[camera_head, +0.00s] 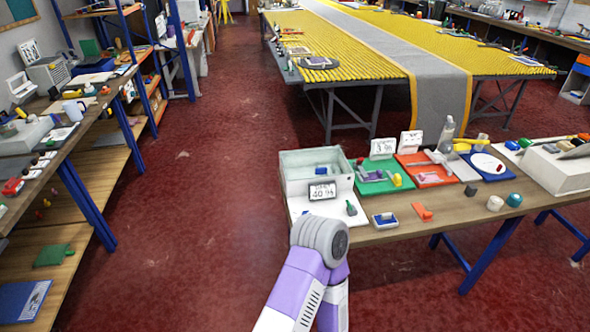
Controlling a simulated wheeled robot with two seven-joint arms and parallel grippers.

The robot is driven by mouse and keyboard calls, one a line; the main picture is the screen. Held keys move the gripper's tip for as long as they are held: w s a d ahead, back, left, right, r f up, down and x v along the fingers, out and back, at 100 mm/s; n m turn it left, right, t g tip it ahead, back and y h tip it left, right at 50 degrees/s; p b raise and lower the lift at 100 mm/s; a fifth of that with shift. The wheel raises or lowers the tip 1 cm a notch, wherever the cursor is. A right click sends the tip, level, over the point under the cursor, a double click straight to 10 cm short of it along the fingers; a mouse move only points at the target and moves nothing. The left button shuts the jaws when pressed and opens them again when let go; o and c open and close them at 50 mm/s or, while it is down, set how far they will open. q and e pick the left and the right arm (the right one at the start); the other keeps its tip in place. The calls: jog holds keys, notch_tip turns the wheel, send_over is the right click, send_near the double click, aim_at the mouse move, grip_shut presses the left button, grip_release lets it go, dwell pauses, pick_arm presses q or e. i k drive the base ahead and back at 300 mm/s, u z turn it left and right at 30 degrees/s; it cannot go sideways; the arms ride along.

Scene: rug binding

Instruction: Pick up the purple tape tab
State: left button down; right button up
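Small purple pieces lie on two mats on the table at the right. One purplish piece (371,176) lies on a green mat (385,183). A pinkish-purple piece (428,177) lies on an orange mat (444,180). Both are too small to tell which is the tape tab. A white and purple arm link of mine rises from the bottom middle, in front of the table's left end. No gripper fingers show in the view.
A clear-walled box (305,165) and a display reading about 40.9 (322,191) stand at the table's left end. A blue mat (488,167) and a bottle (447,133) are farther right. A shelf (95,180) runs along the left; red floor between is clear.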

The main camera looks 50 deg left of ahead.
aim_at(379, 175)
jog(key=u, duration=1.75)
jog(key=i, duration=1)
